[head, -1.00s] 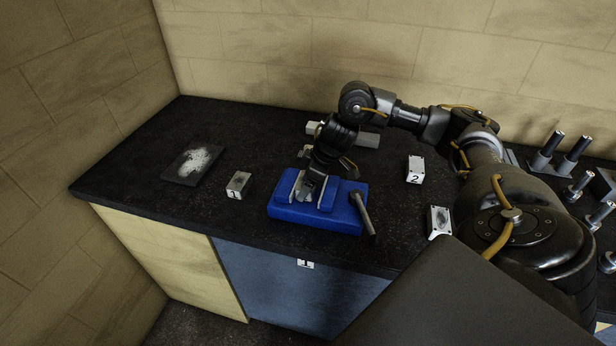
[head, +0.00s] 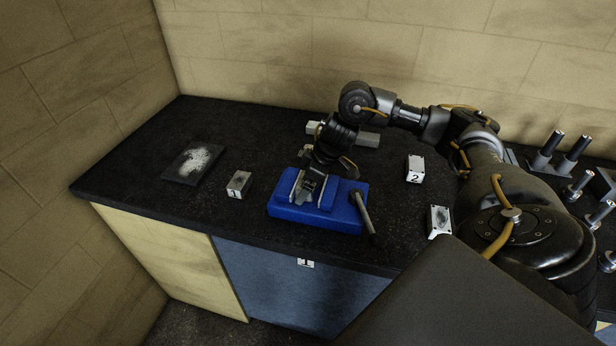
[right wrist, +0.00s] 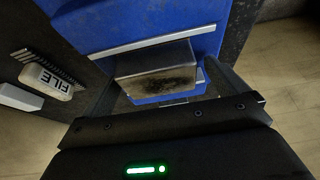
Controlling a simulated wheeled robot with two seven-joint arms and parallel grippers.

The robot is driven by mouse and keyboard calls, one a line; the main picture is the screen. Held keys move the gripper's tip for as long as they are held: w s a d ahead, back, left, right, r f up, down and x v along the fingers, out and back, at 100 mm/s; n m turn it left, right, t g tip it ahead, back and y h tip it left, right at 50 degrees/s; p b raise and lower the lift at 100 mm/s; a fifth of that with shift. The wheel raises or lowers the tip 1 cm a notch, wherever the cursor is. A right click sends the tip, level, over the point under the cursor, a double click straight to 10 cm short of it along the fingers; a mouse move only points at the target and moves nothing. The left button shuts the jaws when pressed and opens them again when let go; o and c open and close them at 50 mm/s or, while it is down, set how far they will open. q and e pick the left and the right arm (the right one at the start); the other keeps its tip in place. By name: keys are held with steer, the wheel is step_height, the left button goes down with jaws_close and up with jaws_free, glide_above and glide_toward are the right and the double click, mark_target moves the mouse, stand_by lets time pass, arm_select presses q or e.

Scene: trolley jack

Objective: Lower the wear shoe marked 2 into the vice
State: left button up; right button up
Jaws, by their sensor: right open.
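The blue vice (head: 345,212) stands on the dark bench top. My right gripper (head: 312,186) is down at its jaws. In the right wrist view, a grey block with a dark smudged face (right wrist: 158,80) sits at the vice jaws (right wrist: 150,45), between my open fingers (right wrist: 165,95). No number shows on that block, and how deep it sits cannot be told. A pale block marked 2 (head: 415,170) stands on the bench right of the vice, apart from my gripper. A block marked 1 (head: 238,185) stands left of the vice. My left gripper is out of view.
Another smudged block (head: 440,221) stands near the front edge at right. A dark plate with white powder (head: 193,163) lies at left. Pale bars (head: 366,139) lie behind the vice, and a piece labelled FILE (right wrist: 50,80) shows beside it. Metal posts (head: 560,147) stand far right.

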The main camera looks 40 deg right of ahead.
steer(key=shift+f, duration=0.15)
steer(key=v, duration=1.1)
steer(key=shift+p, duration=0.4)
